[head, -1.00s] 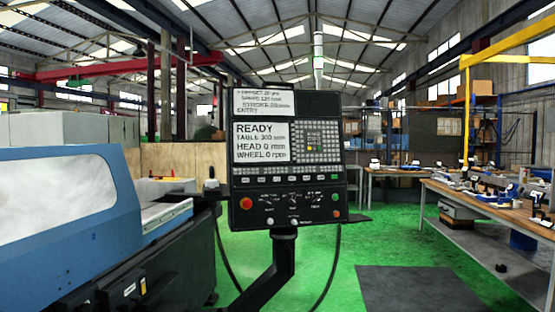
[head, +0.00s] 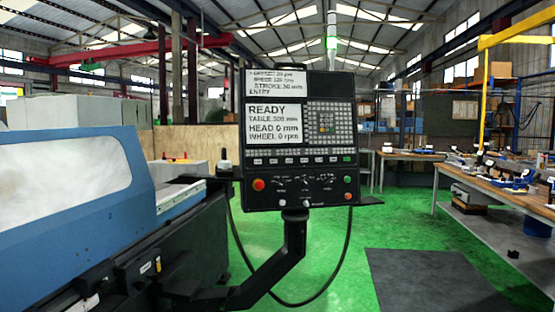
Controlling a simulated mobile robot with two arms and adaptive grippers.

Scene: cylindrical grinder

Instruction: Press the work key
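The control panel (head: 330,198) of the grinder stands upright on a black arm in the middle of the head view. Its screen (head: 272,133) reads READY, TABLE 300 mm, HEAD 0 mm and WHEEL 0 rpm. A row of small white keys (head: 286,160) runs below the screen, with a green key (head: 347,159) at its right end. A keypad (head: 327,124) sits right of the screen. The key labels are too small to read, so I cannot tell which is the work key. Neither of my grippers is in view.
The blue grinder (head: 75,200) fills the left side, close to the panel. An orange-red round button (head: 259,184) is at the panel's lower left. A workbench (head: 495,190) with tools stands at the right. Green floor and a dark mat (head: 430,278) lie between.

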